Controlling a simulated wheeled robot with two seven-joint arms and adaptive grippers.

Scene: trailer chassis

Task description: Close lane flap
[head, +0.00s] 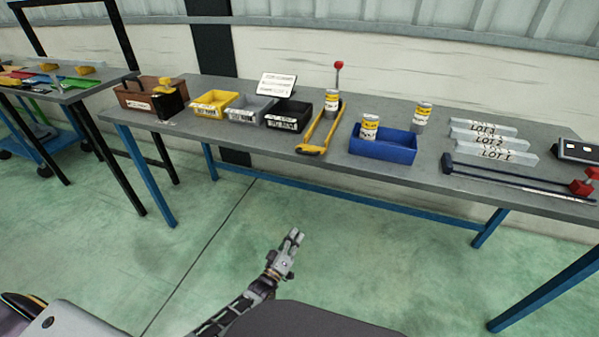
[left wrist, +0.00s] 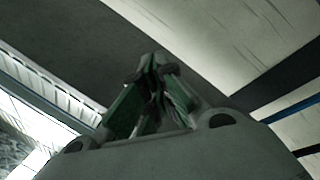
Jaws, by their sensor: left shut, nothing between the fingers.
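No part is plainly marked as the lane flap, and I cannot tell which piece it is. On the bench, a yellow frame (head: 310,149) has an upright red-knobbed lever (head: 338,66) at its back. At the right, long dark blue rails (head: 515,177) end in a red handle (head: 585,183). My left gripper (head: 294,236) is shut and empty, in front of the bench and apart from it. Its closed fingers (left wrist: 153,66) also show in the left wrist view. My right gripper is out of view.
The grey bench (head: 240,139) holds a blue bin (head: 392,150), yellow-white cans (head: 420,114), clear LOT dividers (head: 482,140), and yellow (head: 212,101), grey (head: 246,113) and black (head: 287,116) bins. A blue crossbar (head: 330,198) runs below. Green floor before the bench is free.

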